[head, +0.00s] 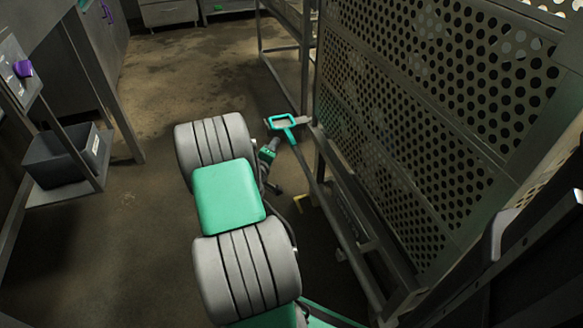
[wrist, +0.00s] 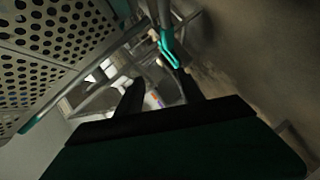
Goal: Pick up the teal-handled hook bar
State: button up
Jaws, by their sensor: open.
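The hook bar's teal loop handle (head: 289,134) shows in the head view, just right of the far end of my arm. Its thin grey shaft runs from the handle down to the right, along the perforated panel. In the wrist view a teal handle piece (wrist: 168,50) lies beyond the fingertips, nearer the right finger. My gripper (wrist: 158,80) is open, its two dark fingers apart with nothing held between them. In the head view my arm largely hides the gripper. The hook end of the bar cannot be made out.
A tall perforated metal panel (head: 430,100) on a frame stands close on the right. A metal rack (head: 303,60) stands behind. A dark grey bin (head: 65,165) sits on a low shelf at left. The floor (head: 150,235) between is open. Another teal piece (wrist: 32,122) shows at left in the wrist view.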

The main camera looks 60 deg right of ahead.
aim_at(296, 152)
jog(key=s+d+f+n+h+b, duration=0.2)
jog(key=s+d+f+b, duration=0.15)
jog(key=s+f, duration=0.4)
jog(key=shift+n, duration=0.3)
jog(key=w+d, duration=0.1)
jog(key=d, duration=0.1)
jog(key=w+d+f+b, duration=0.1)
jog(key=d, duration=0.1)
jog(key=w+d, duration=0.1)
jog(key=d, duration=0.2)
jog(key=shift+w+f, duration=0.25)
jog(key=shift+r, duration=0.1)
jog(key=shift+c, duration=0.3)
grip_shut()
jog(key=shift+w+r, duration=0.1)
jog(key=shift+r, duration=0.05)
